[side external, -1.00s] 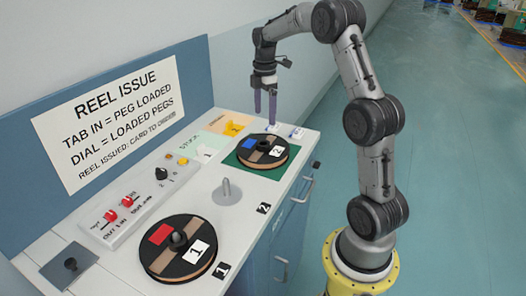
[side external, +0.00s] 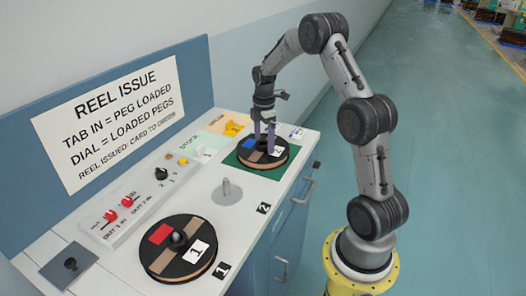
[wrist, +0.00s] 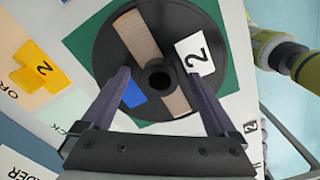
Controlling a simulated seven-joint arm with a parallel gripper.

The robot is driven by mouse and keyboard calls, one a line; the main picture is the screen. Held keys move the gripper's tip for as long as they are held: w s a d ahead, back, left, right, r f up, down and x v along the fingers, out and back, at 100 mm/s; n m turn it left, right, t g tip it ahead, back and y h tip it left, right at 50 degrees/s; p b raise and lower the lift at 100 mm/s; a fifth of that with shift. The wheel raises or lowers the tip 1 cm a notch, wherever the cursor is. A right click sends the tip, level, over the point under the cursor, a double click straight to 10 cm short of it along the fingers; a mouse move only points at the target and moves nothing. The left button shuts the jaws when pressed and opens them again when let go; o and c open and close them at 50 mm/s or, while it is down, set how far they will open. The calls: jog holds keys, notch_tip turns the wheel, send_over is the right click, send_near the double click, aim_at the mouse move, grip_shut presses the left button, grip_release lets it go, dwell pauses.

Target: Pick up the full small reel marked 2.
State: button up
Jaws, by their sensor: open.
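The small reel marked 2 (side external: 273,154) lies flat on a green square mat (side external: 236,162) at the far end of the bench. In the wrist view the reel (wrist: 180,20) is black with a white "2" label, a blue patch, tan windows and a dark central hub (wrist: 158,78). My gripper (side external: 264,145) is over the reel, pointing down. Its two purple fingers stand apart on either side of the hub in the wrist view (wrist: 160,88), with nothing between them but the hub area. I cannot tell whether the fingertips touch the reel.
A larger reel marked 1 (side external: 178,248) lies at the near end. An empty grey peg (side external: 227,190) stands between the reels. A switch panel (side external: 135,200) with red tabs and a dial is at left. A yellow piece (side external: 235,129) lies behind the green mat.

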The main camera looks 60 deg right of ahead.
grip_shut()
dwell(0.4)
jog(key=shift+r, duration=0.25)
